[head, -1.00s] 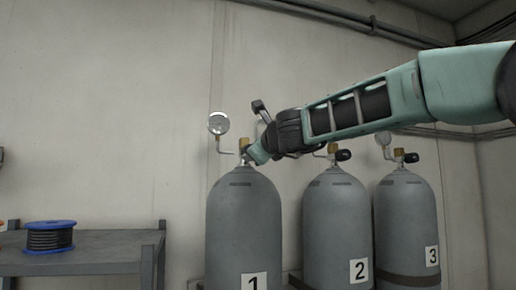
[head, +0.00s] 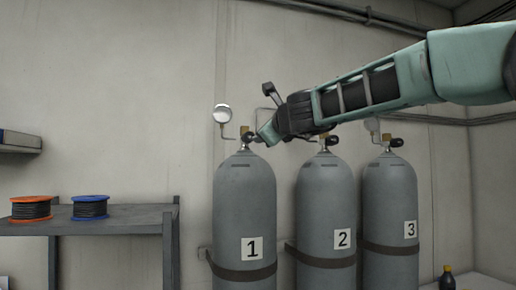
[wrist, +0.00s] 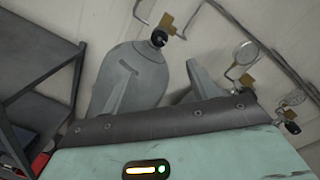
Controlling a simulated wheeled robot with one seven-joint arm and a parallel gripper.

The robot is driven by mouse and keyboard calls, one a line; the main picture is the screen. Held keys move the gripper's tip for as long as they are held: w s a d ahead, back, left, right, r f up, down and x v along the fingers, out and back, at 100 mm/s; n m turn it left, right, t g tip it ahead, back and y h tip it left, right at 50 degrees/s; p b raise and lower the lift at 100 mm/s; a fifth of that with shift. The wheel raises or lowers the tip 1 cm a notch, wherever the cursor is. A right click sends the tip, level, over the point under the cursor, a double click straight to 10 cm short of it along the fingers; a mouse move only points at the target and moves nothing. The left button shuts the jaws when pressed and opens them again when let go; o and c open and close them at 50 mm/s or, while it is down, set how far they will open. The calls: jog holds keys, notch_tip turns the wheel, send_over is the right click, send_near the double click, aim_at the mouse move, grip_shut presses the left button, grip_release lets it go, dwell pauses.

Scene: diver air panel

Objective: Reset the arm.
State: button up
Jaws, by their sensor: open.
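My gripper (head: 268,132) is at the end of my arm, which reaches in from the right in the head view. Its teal fingertip is close beside the brass valve (head: 244,131) on top of cylinder 1 (head: 245,200), partly overlapping the valve's right side in the picture. I cannot tell if they touch. No held thing shows between the jaws, which are open.
Cylinders 2 (head: 325,205) and 3 (head: 390,200) stand to the right, under my arm. A round gauge (head: 222,114) rises beside valve 1. A grey shelf (head: 120,219) at left holds an orange spool (head: 31,208) and a blue spool (head: 90,207). A dark bottle (head: 447,278) stands lower right.

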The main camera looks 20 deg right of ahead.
jog(key=s+a+f+n+g+y, duration=0.3)
jog(key=s+a+f+n, duration=0.1)
jog(key=a+f+n, duration=0.3)
jog(key=s+a+f+n+g+y, duration=0.2)
jog(key=s+a+f+n, duration=0.3)
jog(key=f, duration=0.4)
jog(key=s+a+f+n+g+b, duration=0.1)
jog(key=s+a+f+n+g, duration=0.3)
jog(key=f, duration=0.3)
jog(key=s+a+f+n+g, duration=0.2)
jog(key=s+f+n, duration=0.3)
jog(key=s+f, duration=0.15)
jog(key=s+d+f+n+g+h, duration=0.2)
jog(key=s+d+f+n, duration=0.1)
jog(key=s+f, duration=0.3)
jog(key=s+d+f+n+g+h, duration=0.1)
jog(key=s+d+f+n, duration=0.3)
jog(key=s, duration=0.6)
jog(key=s+d+f+n+g+h, duration=0.2)
jog(key=s+d+f+n+g, duration=0.2)
jog(key=s+f+n, duration=0.2)
notch_tip(320, 180, down, 3)
jog(key=shift+s+r+h+b, duration=0.15)
jog(key=shift+s+h+b, duration=0.2)
jog(key=shift+s, duration=0.85)
